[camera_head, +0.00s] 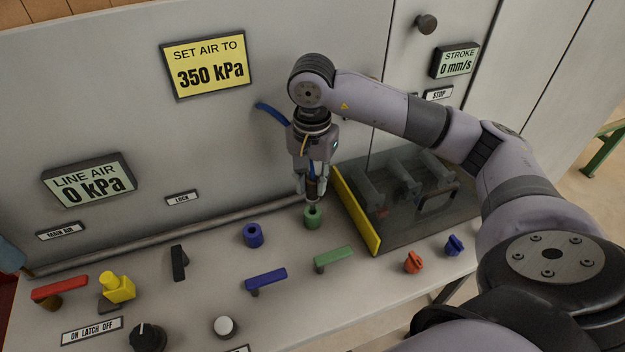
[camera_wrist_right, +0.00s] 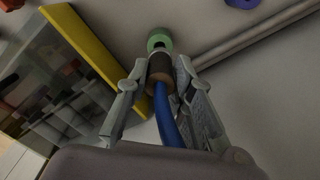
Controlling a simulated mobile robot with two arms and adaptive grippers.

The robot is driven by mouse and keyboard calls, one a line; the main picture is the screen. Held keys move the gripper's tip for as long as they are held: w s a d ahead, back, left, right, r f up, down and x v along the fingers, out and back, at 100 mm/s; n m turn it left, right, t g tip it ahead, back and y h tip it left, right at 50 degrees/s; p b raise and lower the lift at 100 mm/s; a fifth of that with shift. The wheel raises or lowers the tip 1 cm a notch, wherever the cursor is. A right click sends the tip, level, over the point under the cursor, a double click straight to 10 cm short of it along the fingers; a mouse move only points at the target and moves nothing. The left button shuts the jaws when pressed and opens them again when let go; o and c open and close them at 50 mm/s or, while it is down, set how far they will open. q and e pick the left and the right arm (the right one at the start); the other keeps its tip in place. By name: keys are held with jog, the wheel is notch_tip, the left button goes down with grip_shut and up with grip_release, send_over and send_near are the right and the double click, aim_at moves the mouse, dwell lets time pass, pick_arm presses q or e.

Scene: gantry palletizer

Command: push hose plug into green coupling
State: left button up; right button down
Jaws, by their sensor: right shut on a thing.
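The green coupling (camera_head: 313,217) stands upright on the panel deck, left of the yellow-edged guard. In the right wrist view the green coupling (camera_wrist_right: 157,38) shows its dark opening. My right gripper (camera_head: 314,190) points down just above it, shut on the hose plug (camera_wrist_right: 160,68), a brown and dark cylinder with a blue hose (camera_wrist_right: 167,118) running back between the fingers. In the head view the blue hose (camera_head: 271,113) shows behind the gripper. The plug's front end is close to the coupling's opening; I cannot tell whether they touch. My left gripper is not in view.
A blue coupling (camera_head: 253,235) stands left of the green one. Blue (camera_head: 266,279) and green (camera_head: 333,259) lever handles sit in front. The clear guard with its yellow edge (camera_head: 356,211) is close on the right. The line air display (camera_head: 88,181) reads 0 kPa.

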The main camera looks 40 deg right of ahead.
aim_at(313, 194)
jog(key=shift+b, duration=0.35)
dwell(0.7)
jog(key=shift+f, duration=0.15)
dwell(0.3)
jog(key=shift+f+b, duration=0.35)
jog(key=shift+b, duration=0.2)
jog(key=shift+f+b, duration=1.7)
jog(key=c, duration=1.3)
grip_release()
notch_tip(313, 194, up, 12)
jog(key=shift+r, duration=0.1)
